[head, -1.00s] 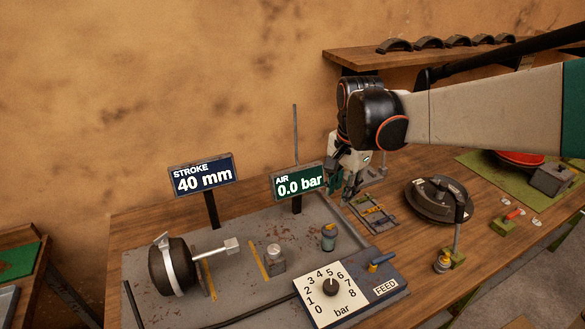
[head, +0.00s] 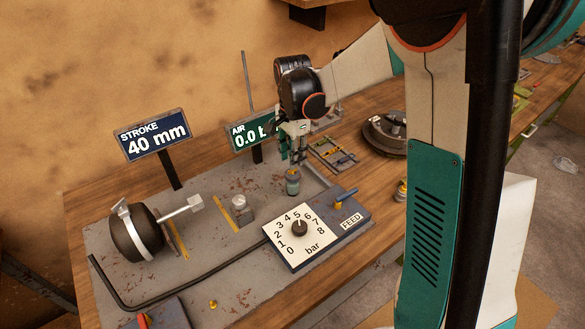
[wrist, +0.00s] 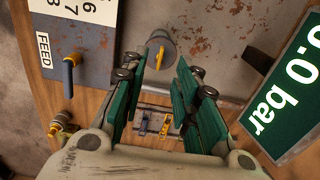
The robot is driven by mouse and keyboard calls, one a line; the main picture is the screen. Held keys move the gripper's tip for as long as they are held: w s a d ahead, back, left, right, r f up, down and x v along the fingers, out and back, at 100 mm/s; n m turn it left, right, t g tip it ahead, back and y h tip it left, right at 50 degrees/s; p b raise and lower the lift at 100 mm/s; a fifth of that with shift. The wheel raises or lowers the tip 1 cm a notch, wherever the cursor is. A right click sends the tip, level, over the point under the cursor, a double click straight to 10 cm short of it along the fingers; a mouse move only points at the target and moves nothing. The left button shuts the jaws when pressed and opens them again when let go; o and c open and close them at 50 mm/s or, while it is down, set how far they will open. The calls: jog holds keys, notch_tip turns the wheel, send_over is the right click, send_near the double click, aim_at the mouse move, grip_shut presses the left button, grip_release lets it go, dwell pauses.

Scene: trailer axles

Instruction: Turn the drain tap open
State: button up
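A small grey-green canister (head: 293,186) with a yellow lever on top stands on the grey plate; the lever looks like the drain tap. In the wrist view the yellow lever (wrist: 157,47) sits on the round top, just beyond the fingertips and roughly centred between them. My gripper (head: 292,157) is just above and behind the canister in the head view. In the wrist view my gripper (wrist: 160,68) is open, with nothing between its green fingers. I cannot tell whether a fingertip touches the lever.
The AIR display (wrist: 285,95) reads 0.0 bar and stands close to the gripper. The FEED box with a blue lever (head: 345,193) and the bar dial (head: 299,228) lie in front. A STROKE display (head: 153,135) reads 40 mm. A small rack (head: 333,155) lies behind.

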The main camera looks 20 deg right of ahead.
aim_at(293, 171)
jog(key=shift+f+b, duration=0.45)
jog(key=shift+f, duration=1.9)
grip_shut()
